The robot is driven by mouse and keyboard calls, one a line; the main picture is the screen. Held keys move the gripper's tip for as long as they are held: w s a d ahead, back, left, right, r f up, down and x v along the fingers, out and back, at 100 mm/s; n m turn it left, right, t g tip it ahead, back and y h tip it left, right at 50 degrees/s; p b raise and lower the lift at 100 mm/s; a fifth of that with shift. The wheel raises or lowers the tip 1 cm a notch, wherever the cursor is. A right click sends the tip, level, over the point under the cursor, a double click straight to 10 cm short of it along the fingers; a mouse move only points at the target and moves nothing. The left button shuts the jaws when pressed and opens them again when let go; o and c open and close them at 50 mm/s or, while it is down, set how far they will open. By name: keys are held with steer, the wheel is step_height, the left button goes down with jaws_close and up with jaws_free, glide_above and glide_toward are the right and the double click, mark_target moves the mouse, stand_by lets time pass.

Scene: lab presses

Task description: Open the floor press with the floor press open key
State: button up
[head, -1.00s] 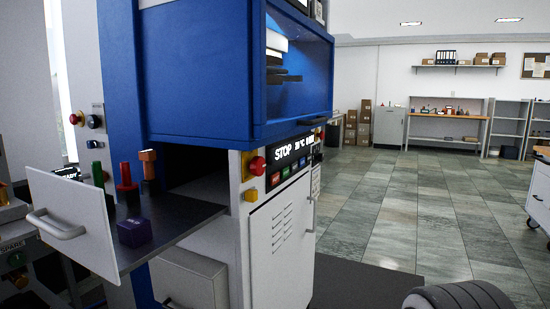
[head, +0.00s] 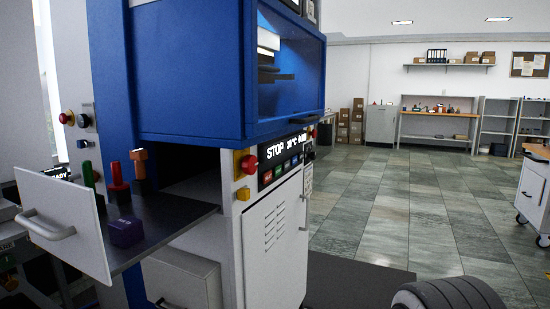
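The floor press (head: 190,70) is a tall blue and grey machine in the left and centre of the head view. Its blue housing has an open-looking window with dark plates (head: 272,75) inside. Below the housing, a front panel carries a dark display (head: 285,148) reading STOP and a temperature. A row of small coloured keys (head: 284,168) sits under the display; their labels are too small to read, so I cannot tell which is the open key. A red round button (head: 248,164) on a yellow base is left of the display. My gripper is not in view.
A drawer or shelf with a white front (head: 70,228) sticks out at left, holding green, red and orange upright pieces and a purple block (head: 126,232). A white cabinet door (head: 275,245) is below the panel.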

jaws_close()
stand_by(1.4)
